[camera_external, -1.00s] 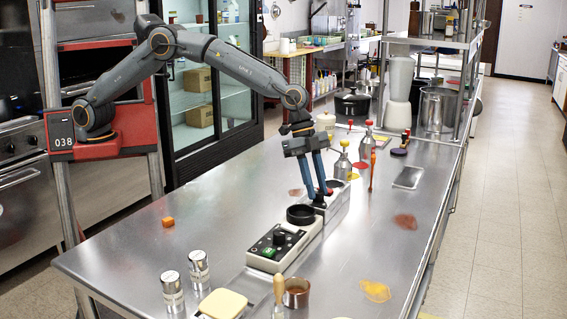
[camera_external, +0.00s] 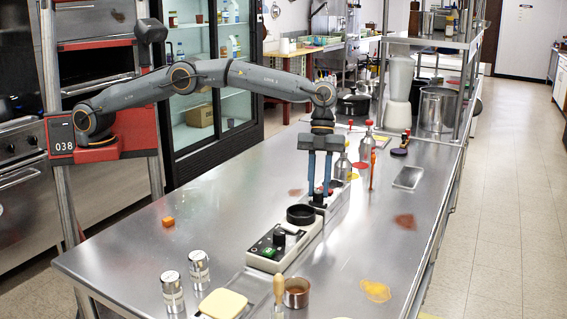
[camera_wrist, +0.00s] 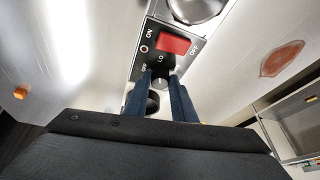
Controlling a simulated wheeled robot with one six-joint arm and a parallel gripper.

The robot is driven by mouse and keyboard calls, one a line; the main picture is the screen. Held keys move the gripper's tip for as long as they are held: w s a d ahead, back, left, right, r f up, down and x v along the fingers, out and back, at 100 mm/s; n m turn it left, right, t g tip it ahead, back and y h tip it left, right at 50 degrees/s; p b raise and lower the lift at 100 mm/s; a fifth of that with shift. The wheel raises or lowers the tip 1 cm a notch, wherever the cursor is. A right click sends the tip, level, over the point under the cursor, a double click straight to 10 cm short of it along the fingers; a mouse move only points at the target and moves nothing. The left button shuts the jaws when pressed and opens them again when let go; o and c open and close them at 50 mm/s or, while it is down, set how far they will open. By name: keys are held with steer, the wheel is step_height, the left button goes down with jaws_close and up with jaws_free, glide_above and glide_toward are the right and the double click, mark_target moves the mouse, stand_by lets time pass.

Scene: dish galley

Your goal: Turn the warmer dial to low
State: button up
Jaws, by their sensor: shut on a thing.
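The warmer dial (camera_wrist: 160,85) is a small grey-black knob on a dark panel (camera_wrist: 145,60) marked ON and LO in the wrist view. My gripper (camera_wrist: 161,79) has its two blue fingers on either side of the dial and is shut on it. In the external view, my gripper (camera_external: 319,194) points straight down at the panel behind a round black dish, and its fingers mostly hide the dial. Which mark the dial points to cannot be made out.
A red switch (camera_wrist: 173,44) sits beside the dial. The black dish (camera_external: 300,214) and a nearer control box with a black knob and green switch (camera_external: 270,252) stand in front. Bottles (camera_external: 342,168) and an orange-red upright item (camera_external: 373,170) are close behind to the right.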

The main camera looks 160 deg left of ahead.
steer(key=shift+m, duration=0.5)
steer(key=o, duration=1.1)
steer(key=shift+c, duration=0.2)
steer(key=shift+r, duration=0.1)
steer(key=v, duration=0.7)
steer(key=shift+a+r+b, duration=0.2)
steer(key=shift+r+b, duration=0.15)
steer(key=shift+b, duration=0.1)
